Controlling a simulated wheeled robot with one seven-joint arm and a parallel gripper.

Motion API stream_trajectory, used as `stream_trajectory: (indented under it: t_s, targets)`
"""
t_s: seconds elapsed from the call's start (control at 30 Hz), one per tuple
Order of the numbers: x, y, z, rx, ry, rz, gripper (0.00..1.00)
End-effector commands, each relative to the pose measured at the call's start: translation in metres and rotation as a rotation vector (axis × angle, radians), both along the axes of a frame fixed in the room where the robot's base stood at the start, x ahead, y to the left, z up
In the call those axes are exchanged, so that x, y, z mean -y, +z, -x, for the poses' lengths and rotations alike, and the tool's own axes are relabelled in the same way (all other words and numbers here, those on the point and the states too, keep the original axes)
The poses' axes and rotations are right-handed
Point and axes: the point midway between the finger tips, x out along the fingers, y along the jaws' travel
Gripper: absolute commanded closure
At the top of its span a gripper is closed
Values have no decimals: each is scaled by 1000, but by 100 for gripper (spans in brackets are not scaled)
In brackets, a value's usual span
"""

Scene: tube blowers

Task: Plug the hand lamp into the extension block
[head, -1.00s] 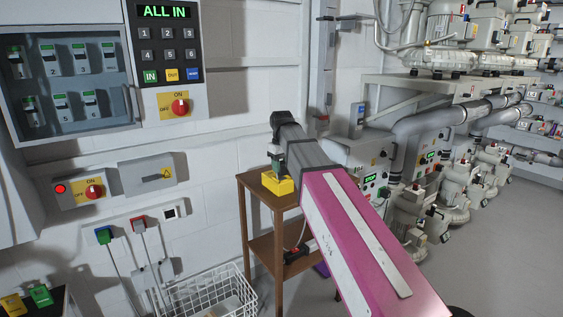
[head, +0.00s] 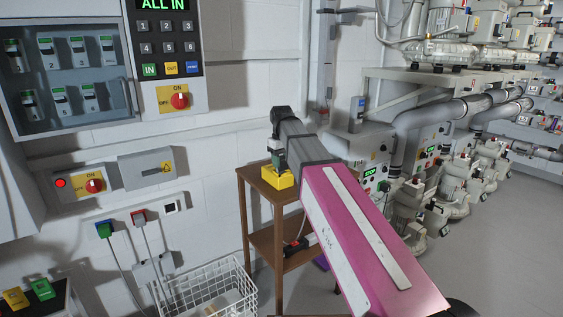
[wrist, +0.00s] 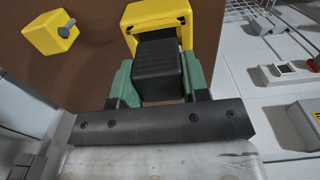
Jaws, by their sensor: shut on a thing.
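My gripper (head: 277,162) is over the top of a brown wooden stand (head: 262,178). In the wrist view its green fingers (wrist: 158,78) are shut on a black block (wrist: 158,70). A yellow housing (wrist: 158,14) adjoins the black block's far end; I cannot tell whether they are one piece. Yellow also shows under my gripper in the head view (head: 280,180). A separate yellow block with a grey peg (wrist: 50,32) is at the upper left of the wrist view. A black block with a red part (head: 296,245) is on the stand's lower shelf, possibly the extension block. I cannot surely identify the hand lamp.
A white wire basket (head: 215,290) stands left of the wooden stand. Wall switches, a keypad (head: 168,40) and plugged cables (head: 140,222) are on the left wall. Blower machines and pipes (head: 450,115) line the right side. Grey floor (head: 490,255) is clear at right.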

Motion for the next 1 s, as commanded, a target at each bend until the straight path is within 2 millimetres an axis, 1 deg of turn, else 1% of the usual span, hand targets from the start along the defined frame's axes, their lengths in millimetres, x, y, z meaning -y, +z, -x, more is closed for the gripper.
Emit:
stream_trajectory:
  t_s: [0.57, 1.0]
  targets:
    - [0, 0, 0, 0, 0, 0, 87]
    - [0, -5, 0, 0, 0, 0, 87]
